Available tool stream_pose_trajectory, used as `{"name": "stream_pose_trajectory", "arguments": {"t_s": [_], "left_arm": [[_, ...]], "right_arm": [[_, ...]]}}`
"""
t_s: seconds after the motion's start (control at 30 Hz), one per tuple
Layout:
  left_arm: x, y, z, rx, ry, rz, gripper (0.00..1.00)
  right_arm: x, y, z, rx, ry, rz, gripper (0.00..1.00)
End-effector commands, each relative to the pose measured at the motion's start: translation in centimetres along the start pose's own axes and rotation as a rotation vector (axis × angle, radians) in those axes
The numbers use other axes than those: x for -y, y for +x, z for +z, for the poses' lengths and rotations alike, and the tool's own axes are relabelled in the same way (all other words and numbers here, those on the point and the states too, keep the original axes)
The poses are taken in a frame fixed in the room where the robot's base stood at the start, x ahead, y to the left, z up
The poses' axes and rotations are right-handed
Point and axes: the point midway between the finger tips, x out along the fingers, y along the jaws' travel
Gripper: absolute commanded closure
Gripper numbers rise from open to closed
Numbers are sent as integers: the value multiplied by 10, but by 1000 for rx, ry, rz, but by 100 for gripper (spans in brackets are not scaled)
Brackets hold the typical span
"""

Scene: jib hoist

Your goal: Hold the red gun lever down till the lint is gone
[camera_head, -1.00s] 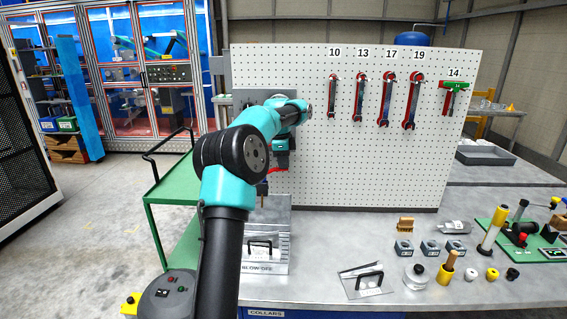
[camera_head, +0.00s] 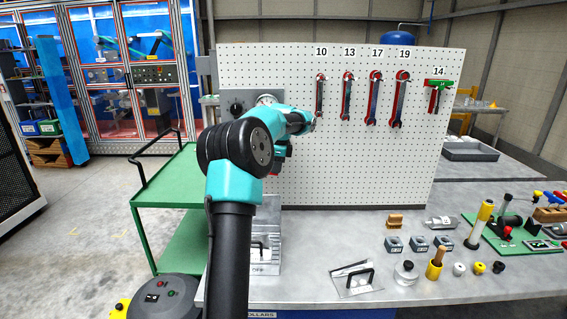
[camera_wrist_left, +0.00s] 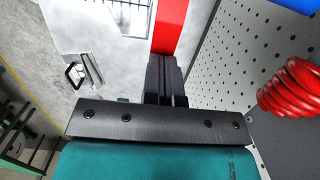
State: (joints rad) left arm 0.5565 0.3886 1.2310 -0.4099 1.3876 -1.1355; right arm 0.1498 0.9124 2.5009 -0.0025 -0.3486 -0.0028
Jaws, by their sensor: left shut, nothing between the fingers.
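My left gripper (camera_wrist_left: 165,82) is shut and empty, with its dark fingers together in the left wrist view. A flat red bar (camera_wrist_left: 171,27), probably the gun lever, lies just beyond the fingertips in that view. I cannot tell whether the fingers touch it. In the head view my left gripper (camera_head: 281,156) is mostly hidden behind my own arm, in front of the pegboard. A small red part (camera_head: 275,171) shows beneath it. The metal blow-off box (camera_head: 268,232) stands below, partly covered by my arm. No lint can be made out. My right gripper is not in view.
A red coiled hose (camera_wrist_left: 289,90) hangs beside the pegboard (camera_head: 300,175) to the right of the gripper in the wrist view. Wrenches hang on the board. A plate with a black handle (camera_head: 357,279) and several small parts lie on the bench. A green cart (camera_head: 165,180) stands left.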

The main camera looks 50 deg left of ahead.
Motion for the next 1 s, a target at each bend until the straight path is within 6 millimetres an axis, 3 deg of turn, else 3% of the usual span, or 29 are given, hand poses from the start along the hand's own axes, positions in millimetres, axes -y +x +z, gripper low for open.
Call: {"name": "stream_pose_trajectory", "arguments": {"t_s": [1.0], "left_arm": [[0, -16, 2, 0, 0, 2, 100]], "right_arm": [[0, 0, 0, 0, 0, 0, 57]]}}
